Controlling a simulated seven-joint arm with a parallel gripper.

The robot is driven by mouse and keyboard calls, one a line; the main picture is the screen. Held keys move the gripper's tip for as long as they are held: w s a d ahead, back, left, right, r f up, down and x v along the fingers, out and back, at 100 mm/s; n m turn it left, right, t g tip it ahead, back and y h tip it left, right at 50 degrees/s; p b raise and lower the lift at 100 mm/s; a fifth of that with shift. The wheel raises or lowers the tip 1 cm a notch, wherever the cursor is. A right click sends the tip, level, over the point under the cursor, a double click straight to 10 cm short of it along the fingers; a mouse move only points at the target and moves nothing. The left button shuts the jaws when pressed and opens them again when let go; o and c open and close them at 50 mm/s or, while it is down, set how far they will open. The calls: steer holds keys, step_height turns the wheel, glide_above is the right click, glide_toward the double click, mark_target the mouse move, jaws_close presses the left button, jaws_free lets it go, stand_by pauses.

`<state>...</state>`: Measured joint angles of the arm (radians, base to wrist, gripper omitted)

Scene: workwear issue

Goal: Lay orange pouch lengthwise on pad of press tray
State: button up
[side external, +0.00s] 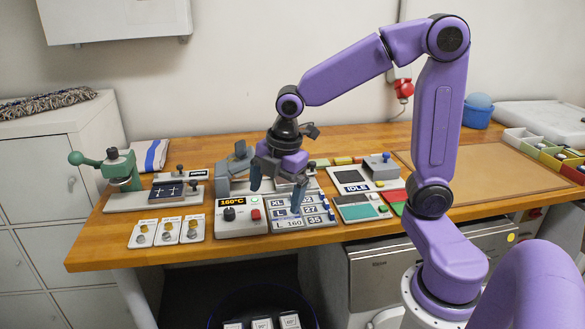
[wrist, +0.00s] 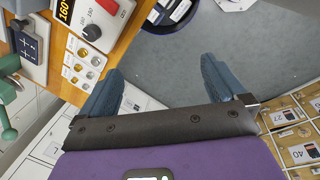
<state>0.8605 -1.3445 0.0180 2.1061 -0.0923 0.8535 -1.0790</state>
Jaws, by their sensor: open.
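My gripper (side external: 276,187) is open above the middle of the bench, over the label plates. In the wrist view its two blue-grey fingers (wrist: 160,76) stand wide apart with nothing between them. I cannot make out an orange pouch in either view. A grey press-like device (side external: 238,162) stands behind my gripper, which partly hides it; I cannot tell its tray or pad clearly. A controller box reading 160°C (side external: 238,216) stands in front of it and also shows in the wrist view (wrist: 98,18).
A green hand press (side external: 118,170) stands at the left. Several small plates with brass pieces (side external: 168,232) lie near the front edge. A device marked IDLE (side external: 358,180) is right of the gripper. A brown mat (side external: 490,168) lies bare at the right, beside a divided parts box (side external: 545,152).

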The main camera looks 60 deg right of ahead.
steer(key=w+d+n+t+h, duration=0.1)
steer(key=w+d+n, duration=0.2)
steer(key=w+d, duration=0.65)
steer(key=w+d+n+h, duration=0.1)
steer(key=w+d+n, duration=0.35)
steer(key=d, duration=0.75)
steer(key=w+d+h, duration=0.1)
steer(key=w+d, duration=0.1)
steer(key=d, duration=0.9)
steer(key=shift+n, duration=0.45)
steer(key=x, duration=1.1)
steer(key=shift+w+d+f, duration=0.1)
steer(key=shift+d+f, duration=0.2)
steer(key=shift+d, duration=0.1)
steer(key=shift+w+d+x, duration=0.15)
steer(key=shift+x, duration=1.4)
steer(key=shift+w+d+x, duration=0.15)
steer(key=shift+x, duration=1.35)
steer(key=shift+r, duration=0.15)
steer(key=c, duration=0.9)
steer(key=shift+r, duration=0.2)
